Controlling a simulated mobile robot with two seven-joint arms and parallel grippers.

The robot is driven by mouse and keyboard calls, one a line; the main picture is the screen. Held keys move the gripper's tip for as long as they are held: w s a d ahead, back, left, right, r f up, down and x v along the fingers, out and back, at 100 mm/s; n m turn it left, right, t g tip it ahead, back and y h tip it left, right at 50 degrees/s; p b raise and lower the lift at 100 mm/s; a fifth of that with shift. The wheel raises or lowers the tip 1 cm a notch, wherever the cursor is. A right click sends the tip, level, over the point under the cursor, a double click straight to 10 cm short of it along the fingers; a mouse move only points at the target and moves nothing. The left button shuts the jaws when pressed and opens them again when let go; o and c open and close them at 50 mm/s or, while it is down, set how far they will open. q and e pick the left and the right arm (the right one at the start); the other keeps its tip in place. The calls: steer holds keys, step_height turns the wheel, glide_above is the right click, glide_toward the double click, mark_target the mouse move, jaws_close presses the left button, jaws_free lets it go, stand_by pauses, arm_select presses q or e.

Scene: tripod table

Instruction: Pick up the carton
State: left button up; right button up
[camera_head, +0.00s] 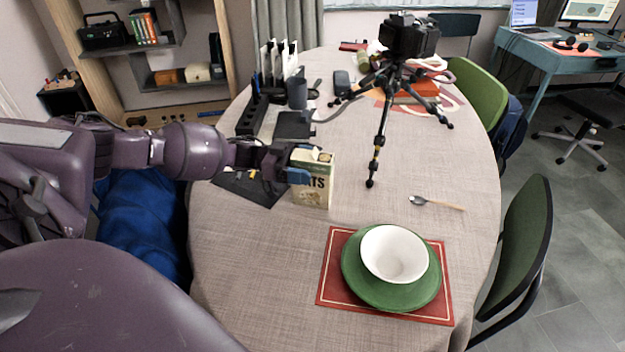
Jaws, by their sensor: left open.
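The carton (314,189) is a cream box with dark lettering that ends in "TS". It stands upright on the table (260,255), left of the middle. My left gripper (300,168) is at the carton's upper left side, with a blue fingertip against or just in front of its face. The gripper is open. I cannot tell whether the fingers touch the carton, and part of its left edge is hidden behind them. My right gripper is not in view.
A black tripod with a camera (408,38) stands behind and right of the carton. A white bowl (394,253) sits on a green plate (362,290) on a red placemat (328,289). A spoon (436,203) lies to the right. Black organisers (252,112) stand behind my left arm.

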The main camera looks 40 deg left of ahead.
arm_select(q)
steer(key=c, duration=1.2)
